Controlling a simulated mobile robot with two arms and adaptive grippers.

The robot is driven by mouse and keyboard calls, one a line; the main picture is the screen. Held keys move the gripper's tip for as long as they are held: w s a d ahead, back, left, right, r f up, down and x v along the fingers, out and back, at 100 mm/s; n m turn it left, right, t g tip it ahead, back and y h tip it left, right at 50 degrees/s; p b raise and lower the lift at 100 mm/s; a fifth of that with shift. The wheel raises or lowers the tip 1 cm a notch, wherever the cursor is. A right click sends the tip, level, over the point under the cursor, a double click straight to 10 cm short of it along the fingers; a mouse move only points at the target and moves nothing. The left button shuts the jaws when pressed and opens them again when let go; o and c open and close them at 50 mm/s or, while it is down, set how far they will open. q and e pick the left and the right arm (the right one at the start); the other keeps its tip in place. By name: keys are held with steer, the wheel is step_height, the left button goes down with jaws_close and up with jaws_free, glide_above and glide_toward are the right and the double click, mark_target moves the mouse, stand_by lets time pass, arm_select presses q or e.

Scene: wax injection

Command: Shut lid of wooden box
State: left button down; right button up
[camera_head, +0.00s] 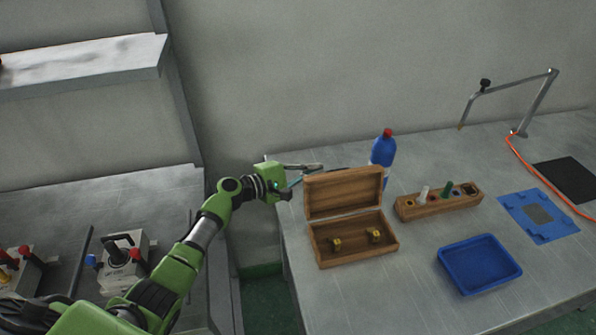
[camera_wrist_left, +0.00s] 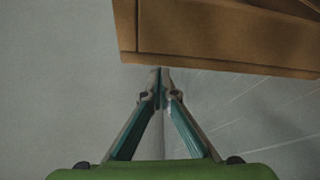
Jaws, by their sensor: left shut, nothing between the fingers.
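The wooden box (camera_head: 357,258) stands on the grey table with its lid (camera_head: 344,193) open, raised at the back edge. Two small brass-coloured pieces (camera_head: 337,243) (camera_head: 374,235) lie inside. My left gripper (camera_head: 318,169) reaches in from the left, behind the top of the raised lid. In the left wrist view its fingertips (camera_wrist_left: 161,70) are together with nothing between them, close to the edge of a wooden panel (camera_wrist_left: 215,35), likely the lid. I cannot tell whether they touch it. My right gripper is not in view.
A blue bottle with a red cap (camera_head: 383,150) stands just behind the lid. A wooden holder (camera_head: 438,205) and a blue tray (camera_head: 480,264) are to the right. Further right are a blue mat (camera_head: 515,208) and a jointed metal arm (camera_head: 540,98). The table front is clear.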

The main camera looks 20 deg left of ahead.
mark_target(341, 189)
arm_select(q)
steer(key=s+d+p, duration=0.1)
steer(key=s+d+r+p, duration=0.1)
steer(key=p, duration=0.1)
steer(key=shift+s+d+r, duration=0.15)
steer(key=shift+s+r, duration=0.15)
steer(key=shift+s, duration=0.1)
steer(key=shift+r, duration=0.1)
